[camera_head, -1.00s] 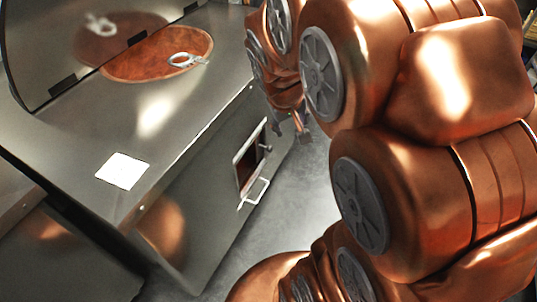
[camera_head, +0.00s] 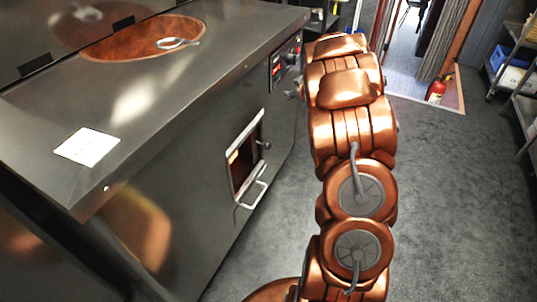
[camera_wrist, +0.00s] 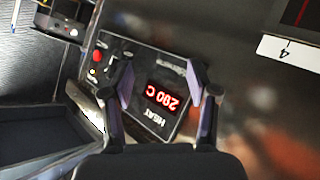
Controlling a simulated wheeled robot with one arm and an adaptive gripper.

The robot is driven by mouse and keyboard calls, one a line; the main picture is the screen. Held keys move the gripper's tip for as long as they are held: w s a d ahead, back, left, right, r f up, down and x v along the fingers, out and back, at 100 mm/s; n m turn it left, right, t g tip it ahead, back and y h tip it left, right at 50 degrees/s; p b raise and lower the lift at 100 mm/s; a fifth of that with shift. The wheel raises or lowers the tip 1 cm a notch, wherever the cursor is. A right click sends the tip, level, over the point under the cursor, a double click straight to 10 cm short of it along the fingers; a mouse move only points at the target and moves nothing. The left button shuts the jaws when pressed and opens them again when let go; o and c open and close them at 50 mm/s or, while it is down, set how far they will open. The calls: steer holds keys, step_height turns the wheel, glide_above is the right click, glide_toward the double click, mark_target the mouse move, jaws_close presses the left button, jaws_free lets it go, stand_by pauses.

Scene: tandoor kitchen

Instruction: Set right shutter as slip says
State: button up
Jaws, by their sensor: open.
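A white slip (camera_head: 87,147) lies on the metal counter near its front edge; its writing is too small to read. In the oven's front is a framed opening (camera_head: 245,157), with a light handle (camera_head: 252,194) below it and a small knob at its right. I cannot tell whether this is the right shutter. My gripper (camera_wrist: 162,82) is open and empty, with its fingers in front of a dark control panel (camera_wrist: 135,85). The panel has a red display, seen upside down, apparently 280 C or 200 C, marked HEAT. In the head view my arm mostly hides the gripper.
A white label (camera_wrist: 287,52) marked 4 is at the right of the wrist view. A round copper opening (camera_head: 140,38) with a metal ring tool (camera_head: 178,43) is in the counter. Grey floor lies right of the oven. A fire extinguisher (camera_head: 436,91) and shelving (camera_head: 520,75) stand farther right.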

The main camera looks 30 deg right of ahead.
step_height(320, 180, down, 14)
steer(key=a+n+t+y+b, duration=0.1)
steer(key=n+t+y+b, duration=0.1)
steer(key=y+b, duration=0.3)
steer(key=n+t+y+b, duration=0.2)
steer(key=y+b, duration=0.4)
steer(key=y, duration=0.2)
glide_toward(270, 146)
steer(key=x, duration=0.3)
steer(key=shift+w+a, duration=0.3)
steer(key=shift+w, duration=0.1)
steer(key=shift+b+x, duration=0.8)
steer(key=shift+x, duration=2.55)
steer(key=shift+f, duration=0.1)
steer(key=shift+c, duration=0.4)
jaws_close()
